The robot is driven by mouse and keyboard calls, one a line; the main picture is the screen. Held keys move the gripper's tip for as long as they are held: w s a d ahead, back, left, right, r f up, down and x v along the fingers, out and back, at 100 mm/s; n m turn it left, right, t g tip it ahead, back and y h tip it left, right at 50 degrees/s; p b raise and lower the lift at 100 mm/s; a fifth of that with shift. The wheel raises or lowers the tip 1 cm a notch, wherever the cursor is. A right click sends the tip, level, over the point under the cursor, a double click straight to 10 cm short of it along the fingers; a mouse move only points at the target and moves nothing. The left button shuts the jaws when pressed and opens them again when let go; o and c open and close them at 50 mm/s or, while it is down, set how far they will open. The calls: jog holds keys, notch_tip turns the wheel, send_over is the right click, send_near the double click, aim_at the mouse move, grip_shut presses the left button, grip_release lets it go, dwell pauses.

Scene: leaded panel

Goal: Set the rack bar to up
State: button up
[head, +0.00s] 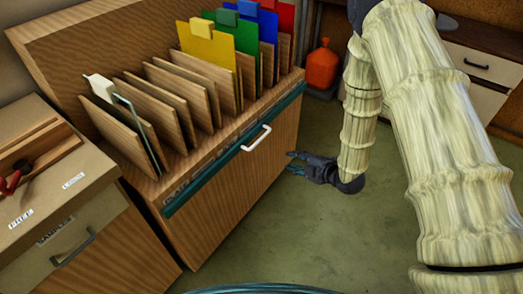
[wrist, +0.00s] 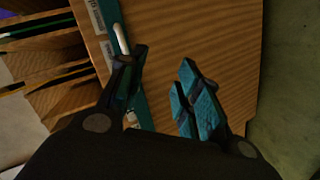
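The rack bar (head: 190,190) is a long teal strip along the top front edge of the wooden rack, with a white handle (head: 256,138) on it. The bar (wrist: 98,14) also shows in the wrist view, with the white handle (wrist: 121,38) partly hidden behind my left-hand finger. My gripper (head: 293,162) is in front of the rack, to the right of the handle and lower in the head view. In the wrist view my gripper (wrist: 160,75) is open, with nothing visibly held between its dark, teal-padded fingers. I cannot tell whether a finger touches the handle.
The rack holds upright wooden dividers (head: 165,105) and coloured panels, including a yellow one (head: 207,50). A drawer cabinet (head: 75,245) stands at the left. A red-orange container (head: 322,67) stands at the back. Green floor (head: 300,225) is clear in front of the rack.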

aim_at(261, 139)
jog(key=w+a+n+y+b, duration=0.1)
jog(key=w+a+n, duration=0.1)
jog(key=w+a, duration=0.1)
jog(key=w+a+n+y+b, duration=0.1)
jog(key=w+a+n+b, duration=0.1)
jog(key=w+a+n, duration=0.1)
jog(key=w+a+n+y+b, duration=0.1)
jog(key=w+a+n+b, duration=0.1)
jog(key=w+a, duration=0.3)
jog(key=shift+a+r+g+y, duration=0.2)
jog(key=shift+a+g+y, duration=0.1)
jog(key=shift+a+y, duration=0.15)
grip_shut()
